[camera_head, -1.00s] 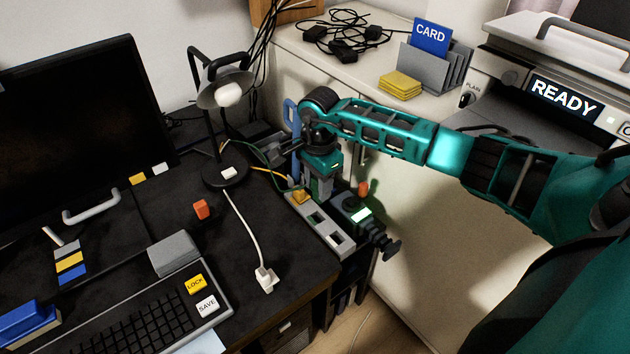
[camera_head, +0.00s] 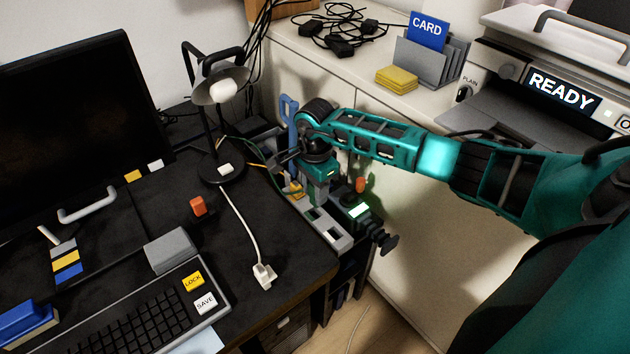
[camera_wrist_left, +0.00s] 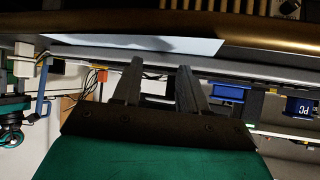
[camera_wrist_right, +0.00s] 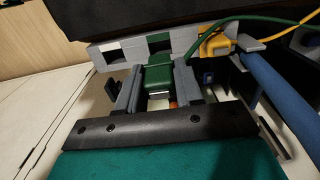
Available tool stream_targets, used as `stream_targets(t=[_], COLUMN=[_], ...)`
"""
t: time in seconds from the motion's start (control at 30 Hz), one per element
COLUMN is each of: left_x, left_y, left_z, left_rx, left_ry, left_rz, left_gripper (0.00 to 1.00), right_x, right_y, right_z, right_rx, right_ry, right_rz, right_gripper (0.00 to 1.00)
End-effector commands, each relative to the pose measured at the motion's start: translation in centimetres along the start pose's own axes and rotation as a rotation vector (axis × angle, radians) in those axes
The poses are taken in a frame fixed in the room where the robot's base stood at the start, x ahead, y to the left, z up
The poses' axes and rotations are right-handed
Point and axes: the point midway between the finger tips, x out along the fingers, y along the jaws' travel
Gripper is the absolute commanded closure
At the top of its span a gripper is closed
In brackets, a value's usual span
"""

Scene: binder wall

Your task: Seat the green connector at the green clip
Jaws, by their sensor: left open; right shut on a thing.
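My right gripper (camera_wrist_right: 158,85) is shut on the green connector (camera_wrist_right: 158,72), with a finger on each side. The connector's bare metal end points away from the clip strip, and a green cable (camera_wrist_right: 200,28) shows above it. The green clip (camera_wrist_right: 158,43) is a green-marked place on the grey strip, just beyond the connector. I cannot tell whether connector and clip touch. In the head view, the right gripper (camera_head: 318,192) is low over the strip (camera_head: 328,228), mostly hiding the connector. My left gripper (camera_wrist_left: 160,68) is open and empty beneath the desk edge in its wrist view.
A yellow connector (camera_wrist_right: 215,43) sits on the strip beside the green place. A blue upright part (camera_wrist_right: 268,85) stands close to the right gripper. A desk lamp (camera_head: 222,165), a white plug (camera_head: 263,275) and a dark device with a lit display (camera_head: 360,210) are nearby.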

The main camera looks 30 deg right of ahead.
Motion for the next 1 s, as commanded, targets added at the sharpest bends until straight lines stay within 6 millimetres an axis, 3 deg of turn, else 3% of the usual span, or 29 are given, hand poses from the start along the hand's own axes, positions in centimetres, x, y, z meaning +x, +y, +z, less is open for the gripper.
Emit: stream_targets(t=[0.3, 1.0], left_x=[0.3, 0.5], left_y=[0.0, -0.1], left_z=[0.5, 0.4], left_rx=[0.000, 0.001], left_ry=[0.000, 0.005], left_rz=[-0.001, -0.001], left_gripper=[0.57, 0.57], right_x=[2.0, 2.2], right_y=[0.0, 0.0], right_z=[0.0, 0.0], right_rx=[-0.001, -0.001], right_ry=[0.000, 0.000], right_rz=[0.000, -0.001], right_gripper=[0.94, 0.94])
